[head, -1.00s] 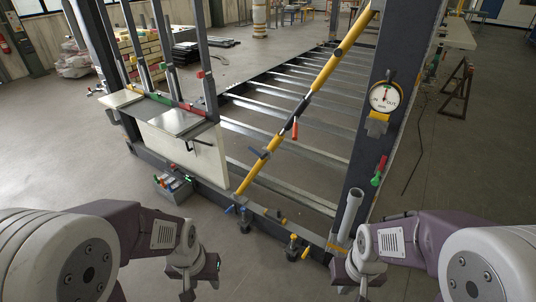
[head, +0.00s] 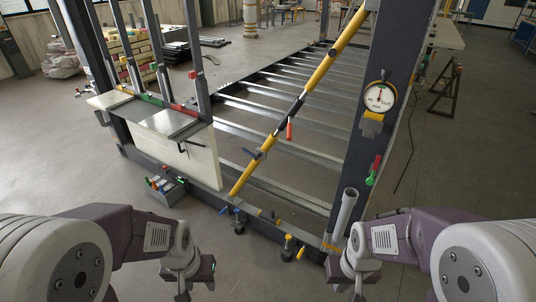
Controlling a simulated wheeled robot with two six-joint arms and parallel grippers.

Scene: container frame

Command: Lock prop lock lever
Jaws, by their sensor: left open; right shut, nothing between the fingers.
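A yellow prop (head: 322,70) with dark bands leans diagonally inside the container frame, its foot low on the front beam. A red-orange lever (head: 290,131) hangs from the prop near its middle. A dark blue-grey handle (head: 257,154) sits lower on the prop. I cannot tell for sure which one is the lock lever. My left gripper (head: 184,291) is at the bottom of the head view, open, well short of the prop. My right gripper (head: 354,289) is at the bottom right, shut and empty, near a grey tube. Neither touches the prop.
A round dial gauge (head: 379,97) and a green-and-red handle (head: 373,172) are on the right post. A grey tube (head: 344,213) stands at its foot. A white panel (head: 190,156) with a shelf is at left, with a small tool box (head: 166,188) below.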

